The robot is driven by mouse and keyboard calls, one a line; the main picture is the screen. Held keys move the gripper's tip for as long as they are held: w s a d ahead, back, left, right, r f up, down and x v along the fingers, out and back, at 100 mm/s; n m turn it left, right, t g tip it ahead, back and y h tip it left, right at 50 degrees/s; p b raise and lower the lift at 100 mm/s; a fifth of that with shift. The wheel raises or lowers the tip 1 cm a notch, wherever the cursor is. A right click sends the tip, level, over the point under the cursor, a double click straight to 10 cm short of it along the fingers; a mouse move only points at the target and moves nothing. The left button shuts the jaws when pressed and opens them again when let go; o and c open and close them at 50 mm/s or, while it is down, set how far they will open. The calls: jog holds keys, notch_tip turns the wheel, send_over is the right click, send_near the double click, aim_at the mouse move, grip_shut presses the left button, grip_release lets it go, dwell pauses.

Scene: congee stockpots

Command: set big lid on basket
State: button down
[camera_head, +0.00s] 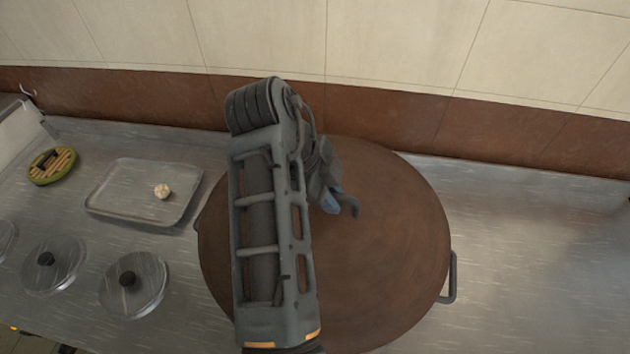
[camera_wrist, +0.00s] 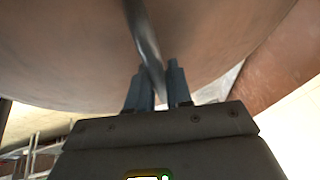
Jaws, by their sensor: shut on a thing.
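The big lid (camera_head: 395,250) is a wide, round, brown disc that fills the middle of the head view. Its brown surface also fills the top of the wrist view (camera_wrist: 60,50). My gripper (camera_head: 340,204) is over the lid, near its centre. In the wrist view my gripper (camera_wrist: 160,88) is shut on the lid's grey metal handle (camera_wrist: 146,45), which runs between the fingers. A grey side handle (camera_head: 453,278) sticks out at the lid's right edge, from a vessel beneath. The basket itself is hidden under the lid, and I cannot tell whether the lid touches it.
A metal tray (camera_head: 125,205) with a small pale ball (camera_head: 162,191) lies at left. Several small metal lids with black knobs (camera_head: 135,300) are in front of it. A green-rimmed round item (camera_head: 45,168) sits far left. The steel counter (camera_head: 540,250) is clear at right.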

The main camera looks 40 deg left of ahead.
aim_at(314, 210)
jog(key=shift+s+a+f, duration=0.1)
jog(key=shift+a, duration=0.2)
jog(key=shift+f+b, duration=1.25)
jog(key=shift+f, duration=1.5)
jog(key=shift+f+b, duration=0.35)
jog(key=shift+f, duration=0.15)
jog(key=c, duration=1.3)
grip_release()
jog(key=shift+p+v, duration=1.6)
jog(key=shift+v, duration=3.85)
jog(key=shift+d, duration=0.1)
